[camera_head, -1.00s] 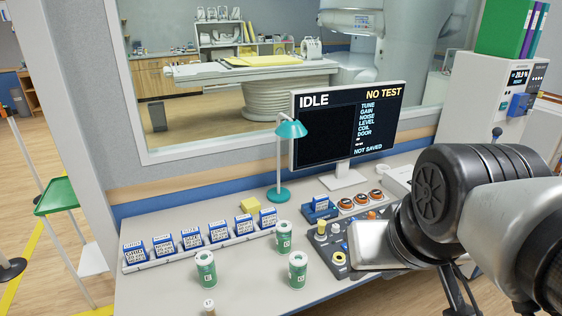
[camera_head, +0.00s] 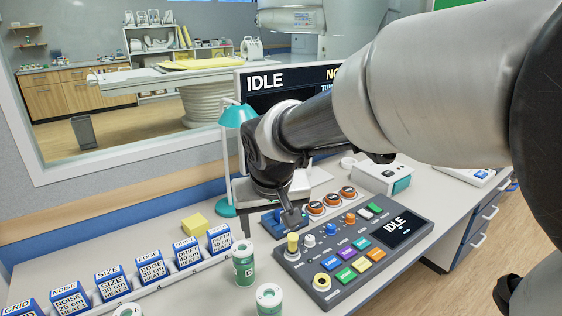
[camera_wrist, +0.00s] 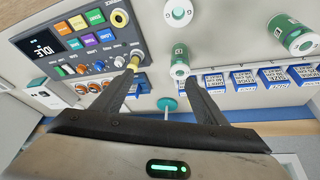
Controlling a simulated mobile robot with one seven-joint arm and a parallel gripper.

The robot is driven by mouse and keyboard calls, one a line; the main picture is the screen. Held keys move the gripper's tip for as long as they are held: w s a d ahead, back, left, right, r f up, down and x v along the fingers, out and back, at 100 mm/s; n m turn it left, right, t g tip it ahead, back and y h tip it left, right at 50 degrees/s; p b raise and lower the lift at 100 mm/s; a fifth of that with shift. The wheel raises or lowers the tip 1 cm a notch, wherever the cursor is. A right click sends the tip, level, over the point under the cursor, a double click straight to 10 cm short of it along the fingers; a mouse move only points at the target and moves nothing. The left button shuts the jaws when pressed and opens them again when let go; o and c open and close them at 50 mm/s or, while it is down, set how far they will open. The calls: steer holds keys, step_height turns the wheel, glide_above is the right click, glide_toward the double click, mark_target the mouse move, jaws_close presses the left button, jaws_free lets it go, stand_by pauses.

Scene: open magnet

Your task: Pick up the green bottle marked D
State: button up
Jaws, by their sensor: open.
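My gripper (camera_head: 290,215) is above the console's back left corner, right of the nearest bottle. In the wrist view my gripper (camera_wrist: 162,74) is open and empty; the nearest bottle (camera_wrist: 180,58) lies just beyond its right fingertip. Two more bottles show further right and above.
A control console (camera_head: 350,250) with knobs and buttons is under and right of my gripper. A row of blue-and-white boxes (camera_head: 150,268) runs along the left. A teal lamp (camera_head: 227,165) and monitor (camera_head: 265,95) stand behind. A yellow block (camera_head: 195,225) lies near the lamp.

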steer(key=b, duration=0.2)
glide_toward(243, 258)
steer(key=shift+n+g+y, duration=0.3)
steer(key=shift+y, duration=0.1)
steer(key=b+x, duration=0.1)
steer(key=x, duration=0.2)
steer(key=b+x, duration=0.1)
steer(key=x, duration=0.3)
steer(key=b+x, duration=0.1)
steer(key=x, duration=0.2)
steer(key=shift+w+d+f, duration=0.25)
steer(key=shift+w+d, duration=0.1)
steer(key=shift+w+b+x, duration=0.15)
steer(key=shift+b+x, duration=0.3)
steer(key=shift+x, duration=1.05)
steer(key=shift+w+b+x, duration=0.1)
steer(key=shift+b+x, duration=0.3)
steer(key=shift+x, duration=1.1)
steer(key=shift+r, duration=0.15)
steer(key=c, duration=1.4)
